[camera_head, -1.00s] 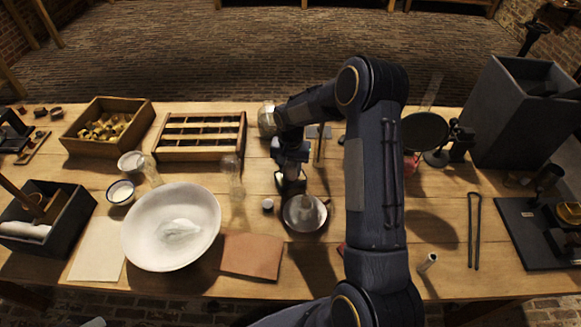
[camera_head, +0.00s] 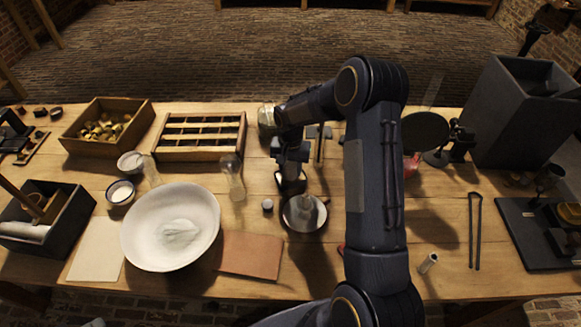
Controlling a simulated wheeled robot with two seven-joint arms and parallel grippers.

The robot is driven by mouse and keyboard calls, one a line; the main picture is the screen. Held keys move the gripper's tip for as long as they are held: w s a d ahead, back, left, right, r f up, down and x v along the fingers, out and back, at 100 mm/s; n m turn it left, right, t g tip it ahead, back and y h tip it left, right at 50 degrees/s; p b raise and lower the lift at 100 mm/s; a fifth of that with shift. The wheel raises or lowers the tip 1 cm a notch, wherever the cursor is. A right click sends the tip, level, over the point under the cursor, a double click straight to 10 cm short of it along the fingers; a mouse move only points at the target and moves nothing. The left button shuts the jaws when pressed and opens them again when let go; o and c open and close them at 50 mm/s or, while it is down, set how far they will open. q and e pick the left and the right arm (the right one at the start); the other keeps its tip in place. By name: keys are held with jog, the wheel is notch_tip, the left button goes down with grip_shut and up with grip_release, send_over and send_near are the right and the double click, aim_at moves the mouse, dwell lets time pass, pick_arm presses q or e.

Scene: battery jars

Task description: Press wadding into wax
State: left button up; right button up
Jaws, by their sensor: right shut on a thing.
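My right gripper (camera_head: 290,187) points down just behind a small round metal pan (camera_head: 293,221) on the table. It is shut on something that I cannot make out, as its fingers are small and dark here. A pale grey upright shape (camera_head: 308,206) shows in the pan; I cannot tell whether it is wadding or wax. A wide white bowl (camera_head: 140,215) at left holds a pale, fluffy-looking heap (camera_head: 178,232). Two small round pots with white contents (camera_head: 121,191) (camera_head: 130,161) stand behind it. My left gripper is out of view.
A clear glass jar (camera_head: 233,180) stands left of my right gripper. A brown sheet (camera_head: 250,255) lies in front, with a wooden compartment tray (camera_head: 200,154) behind. A dark round disc on a stand (camera_head: 425,131) and dark tongs (camera_head: 475,230) are at right. My right arm hides part of the table.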

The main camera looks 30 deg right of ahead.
aim_at(291, 163)
jog(key=shift+r+p, duration=1.9)
jog(key=shift+r, duration=1.6)
notch_tip(291, 163, up, 7)
jog(key=p, duration=0.2)
jog(key=s+a+f+n+b, duration=0.1)
jog(key=s+a+f+n, duration=0.25)
jog(key=a, duration=0.25)
jog(key=s+a+f+n+b, duration=0.1)
jog(key=s+a+f+n, duration=0.25)
jog(key=a+n, duration=0.2)
jog(key=shift+m, duration=0.9)
jog(key=w+d, duration=0.2)
jog(key=d, duration=0.1)
jog(key=w+d, duration=0.2)
jog(key=d, duration=0.2)
jog(key=w+d, duration=0.3)
jog(key=d, duration=0.1)
jog(key=shift+d+f+p, duration=0.15)
jog(key=shift+f+p, duration=0.15)
jog(key=shift+f, duration=0.05)
jog(key=shift+d+f, duration=0.1)
jog(key=shift+d, duration=0.05)
jog(key=shift+f+b, duration=1.7)
jog(key=shift+f, duration=1.15)
